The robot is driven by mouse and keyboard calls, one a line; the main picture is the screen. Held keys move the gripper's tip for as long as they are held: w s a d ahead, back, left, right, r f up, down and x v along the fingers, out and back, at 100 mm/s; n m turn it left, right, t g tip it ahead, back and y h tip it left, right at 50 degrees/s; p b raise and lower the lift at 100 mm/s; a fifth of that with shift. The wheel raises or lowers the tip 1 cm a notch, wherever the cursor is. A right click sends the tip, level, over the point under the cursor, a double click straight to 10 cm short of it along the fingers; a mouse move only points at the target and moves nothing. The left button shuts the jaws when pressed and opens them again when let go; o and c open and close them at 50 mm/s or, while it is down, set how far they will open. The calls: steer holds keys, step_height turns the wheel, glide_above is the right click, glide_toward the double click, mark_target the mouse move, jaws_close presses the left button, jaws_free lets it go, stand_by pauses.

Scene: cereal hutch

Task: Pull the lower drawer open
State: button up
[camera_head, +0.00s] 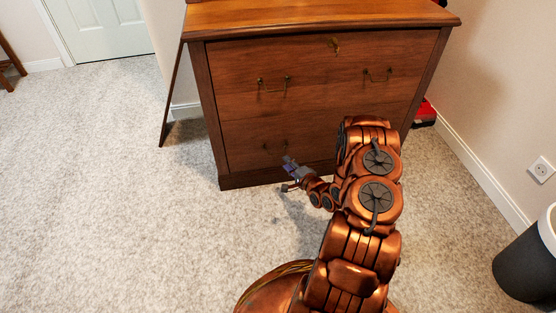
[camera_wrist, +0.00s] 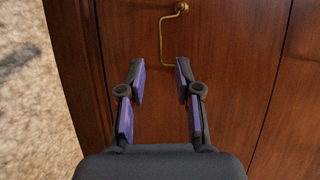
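The lower drawer (camera_head: 310,133) is a wooden front in the lower half of the brown hutch, and it looks flush with the frame. Its thin brass handle (camera_head: 273,146) is faint in the head view, just above and left of my gripper (camera_head: 287,173). In the wrist view the drawer front (camera_wrist: 225,50) fills most of the picture. The brass handle (camera_wrist: 162,40) lies just beyond my gripper (camera_wrist: 159,66), whose purple-padded fingers are apart.
The upper drawer (camera_head: 320,75) has two brass handles and looks shut. A dark thin panel (camera_head: 172,100) leans at the hutch's left side. A red box (camera_head: 425,112) lies at its right, and a dark bin (camera_head: 530,262) stands far right. Carpet (camera_head: 110,200) on the left is clear.

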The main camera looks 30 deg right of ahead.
steer(key=w+f+b, duration=0.1)
steer(key=w+b, duration=0.1)
steer(key=w, duration=0.5)
steer(key=shift+w+f, duration=0.25)
steer(key=shift+w, duration=0.05)
jaws_close()
stand_by(0.5)
